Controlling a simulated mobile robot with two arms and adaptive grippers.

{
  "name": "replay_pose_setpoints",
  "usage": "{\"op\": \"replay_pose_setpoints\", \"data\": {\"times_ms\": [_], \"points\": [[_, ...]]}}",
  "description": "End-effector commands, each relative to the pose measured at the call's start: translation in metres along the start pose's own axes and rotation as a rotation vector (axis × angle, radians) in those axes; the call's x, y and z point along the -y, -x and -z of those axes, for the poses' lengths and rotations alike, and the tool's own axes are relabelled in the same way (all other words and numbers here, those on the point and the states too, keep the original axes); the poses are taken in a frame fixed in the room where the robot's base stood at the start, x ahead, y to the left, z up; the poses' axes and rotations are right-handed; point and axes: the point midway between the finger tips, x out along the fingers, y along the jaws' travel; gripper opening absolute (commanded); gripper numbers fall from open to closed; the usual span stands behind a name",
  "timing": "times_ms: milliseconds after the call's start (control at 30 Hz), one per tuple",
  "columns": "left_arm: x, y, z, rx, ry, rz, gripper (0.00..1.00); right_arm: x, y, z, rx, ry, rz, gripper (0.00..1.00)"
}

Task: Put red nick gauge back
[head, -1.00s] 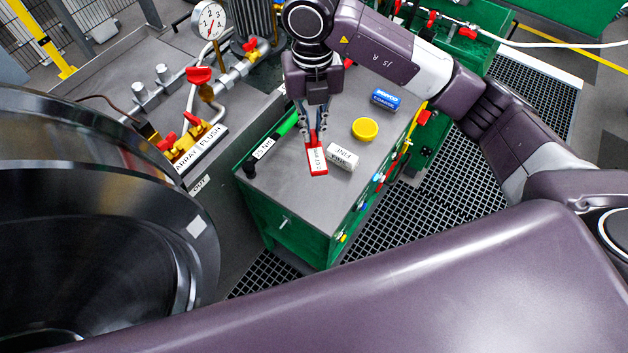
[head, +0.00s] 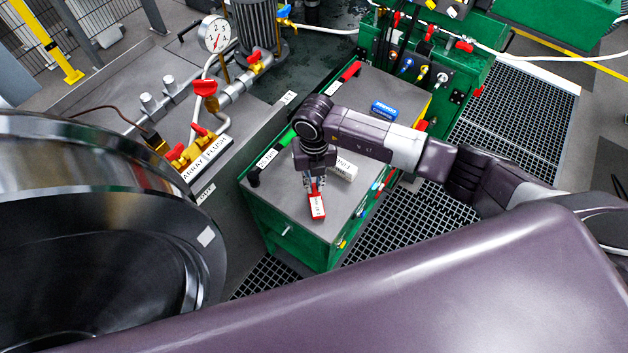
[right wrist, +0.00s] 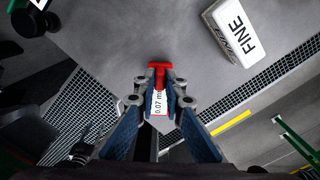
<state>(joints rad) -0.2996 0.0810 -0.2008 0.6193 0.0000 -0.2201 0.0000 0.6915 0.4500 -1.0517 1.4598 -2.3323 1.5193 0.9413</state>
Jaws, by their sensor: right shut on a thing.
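The red nick gauge (head: 317,207), with a white label, is held at the front part of the green cart's grey top. My right gripper (head: 315,185) points down and is shut on it. In the right wrist view the gauge (right wrist: 160,88) lies between the fingertips, its red end sticking out past them and its label reading about "0.07 m". I cannot tell whether it touches the cart top. My left gripper is not in view.
On the green cart (head: 290,215), a white FINE block (head: 345,169) is beside my right gripper. A green-handled gauge (head: 268,158) lies along the left edge, a blue block (head: 384,109) farther back. A dark wheel (head: 90,240) fills the left.

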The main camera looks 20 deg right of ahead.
Motion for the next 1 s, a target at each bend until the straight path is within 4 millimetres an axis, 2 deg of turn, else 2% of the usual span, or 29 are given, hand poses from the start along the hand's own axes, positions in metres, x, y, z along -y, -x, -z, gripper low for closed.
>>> {"op": "replay_pose_setpoints", "data": {"times_ms": [300, 333, 467, 833, 1000], "points": [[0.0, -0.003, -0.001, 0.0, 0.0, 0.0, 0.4, 0.0, -0.003, 0.0, 0.001, 0.0, -0.001, 0.0], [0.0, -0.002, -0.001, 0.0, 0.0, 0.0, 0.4, 0.0, -0.002, 0.0, 0.001, 0.0, 0.0, 0.13], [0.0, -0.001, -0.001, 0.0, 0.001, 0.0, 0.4, 0.0, -0.002, 0.0, 0.0, 0.0, 0.0, 0.27], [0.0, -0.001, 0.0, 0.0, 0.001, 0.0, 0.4, 0.0, 0.003, -0.001, 0.002, 0.0, -0.001, 0.27], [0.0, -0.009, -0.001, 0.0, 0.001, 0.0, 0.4, 0.0, 0.029, -0.002, 0.006, 0.001, -0.002, 0.27]]}}
